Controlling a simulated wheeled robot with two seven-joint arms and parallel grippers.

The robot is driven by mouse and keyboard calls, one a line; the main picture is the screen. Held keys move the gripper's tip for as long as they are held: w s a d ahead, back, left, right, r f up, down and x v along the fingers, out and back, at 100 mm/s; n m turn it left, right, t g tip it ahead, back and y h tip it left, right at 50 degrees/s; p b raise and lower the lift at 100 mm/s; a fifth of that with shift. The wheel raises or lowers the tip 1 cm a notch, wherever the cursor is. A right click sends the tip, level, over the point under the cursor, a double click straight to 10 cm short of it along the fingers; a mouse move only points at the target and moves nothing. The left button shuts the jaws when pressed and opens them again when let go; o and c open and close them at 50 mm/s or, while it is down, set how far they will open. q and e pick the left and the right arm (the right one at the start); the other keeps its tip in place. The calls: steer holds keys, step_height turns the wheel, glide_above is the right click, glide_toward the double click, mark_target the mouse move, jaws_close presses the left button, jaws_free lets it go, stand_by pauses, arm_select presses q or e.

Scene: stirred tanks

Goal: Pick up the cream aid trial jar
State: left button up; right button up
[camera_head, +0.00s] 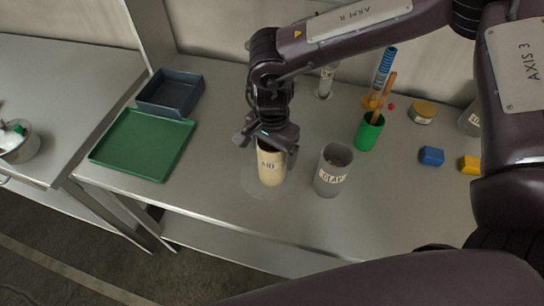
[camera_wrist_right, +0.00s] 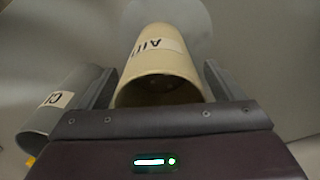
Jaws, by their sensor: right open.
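The cream aid trial jar (camera_head: 271,172) stands upright on the grey bench in the head view, with a dark-lettered label on its side. My right gripper (camera_head: 266,142) is over its top, pointing down, and hides part of its rim. In the right wrist view the cream jar (camera_wrist_right: 157,62) lies between the two fingers of my right gripper (camera_wrist_right: 160,85), its open mouth toward the camera. The fingers are apart, with a narrow gap visible at the sides; I cannot tell whether either touches it. My left gripper is not in view.
A grey labelled jar (camera_head: 333,170) stands close to the right of the cream jar. A green tray (camera_head: 140,146) and a dark bin (camera_head: 170,93) are left.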

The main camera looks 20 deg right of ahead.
steer(key=shift+f, duration=0.1)
steer(key=c, duration=1.1)
